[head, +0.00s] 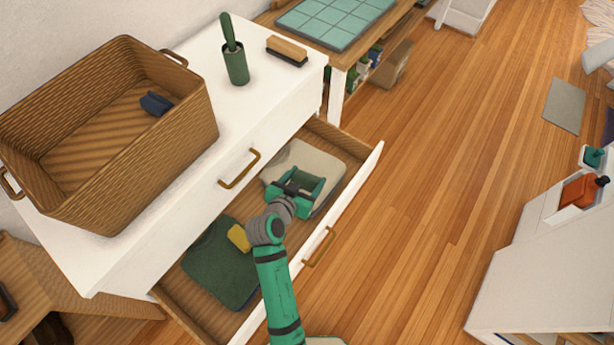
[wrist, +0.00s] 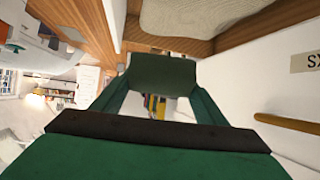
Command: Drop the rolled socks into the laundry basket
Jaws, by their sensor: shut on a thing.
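My gripper (head: 299,187) is above the open drawer, over a beige folded cloth. It is shut on a dark green bundle (wrist: 162,72), seemingly the rolled socks, which sits between the fingertips in the wrist view. In the head view the fingers and similar colour make the bundle hard to separate. The brown woven laundry basket (head: 182,95) stands on the white dresser top, up and to the left of my gripper. A small dark blue bundle (head: 155,103) lies inside it. A yellow bundle (head: 239,237) lies in the drawer on dark green folded clothing.
The open drawer (head: 345,197) holds the beige cloth (head: 330,165) and the dark green clothing (head: 222,270). A lint roller in a green holder (head: 236,66) and a wooden brush (head: 287,50) stand on the dresser right of the basket.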

